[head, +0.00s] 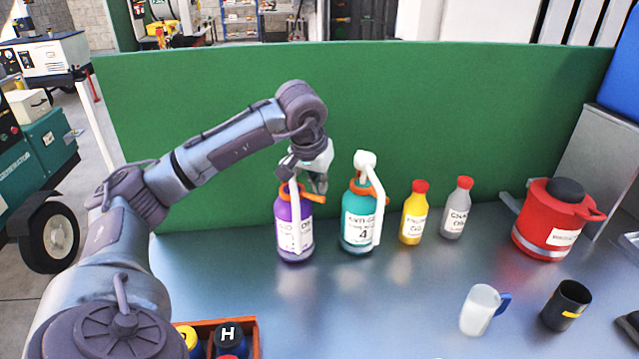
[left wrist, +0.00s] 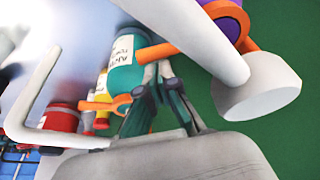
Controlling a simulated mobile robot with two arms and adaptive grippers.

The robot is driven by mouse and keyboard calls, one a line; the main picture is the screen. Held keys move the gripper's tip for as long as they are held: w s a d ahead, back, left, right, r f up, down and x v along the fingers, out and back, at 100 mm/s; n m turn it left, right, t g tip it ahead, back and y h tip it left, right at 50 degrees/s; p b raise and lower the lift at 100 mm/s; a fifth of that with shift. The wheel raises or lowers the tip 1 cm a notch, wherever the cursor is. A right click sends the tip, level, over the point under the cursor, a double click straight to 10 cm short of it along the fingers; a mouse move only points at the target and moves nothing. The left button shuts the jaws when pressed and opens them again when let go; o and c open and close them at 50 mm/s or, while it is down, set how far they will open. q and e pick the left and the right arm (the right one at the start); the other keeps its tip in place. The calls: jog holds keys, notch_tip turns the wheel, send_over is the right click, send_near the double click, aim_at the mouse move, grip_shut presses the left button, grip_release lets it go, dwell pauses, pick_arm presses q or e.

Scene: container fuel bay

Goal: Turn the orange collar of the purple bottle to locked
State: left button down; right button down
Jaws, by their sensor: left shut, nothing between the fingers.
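The purple bottle (head: 283,228) stands upright on the bench, with a white spout down its front. Its orange collar (head: 310,197) has a lever pointing right; my gripper partly hides its top. In the left wrist view, the purple bottle (left wrist: 234,28) and its white pump head (left wrist: 262,96) are at the upper right. An orange lever (left wrist: 157,52) reaches left from behind the white spout. My left gripper (head: 319,188) is shut and empty, pointing down just right of the purple bottle's neck. Its fingertips (left wrist: 159,70) appear close to the lever; contact is unclear. My right gripper is out of view.
A teal bottle (head: 352,228) with its own orange collar stands close on the right. Beyond are yellow (head: 412,228) and grey (head: 456,215) bottles and a red jug (head: 540,240). A green panel (head: 450,110) stands behind.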

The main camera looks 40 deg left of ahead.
pick_arm(q)
jog(key=shift+s+d, duration=0.15)
jog(key=shift+s, duration=0.2)
dwell(0.3)
jog(key=shift+s+d+b, duration=0.2)
jog(key=shift+s+b, duration=0.2)
jog(key=shift+s, duration=0.7)
jog(key=shift+f, duration=0.1)
dwell(0.3)
jog(key=shift+w+a+p, duration=0.4)
jog(key=shift+w+p, duration=0.05)
jog(key=shift+w, duration=0.15)
jog(key=v, duration=1.2)
jog(key=shift+s, duration=0.15)
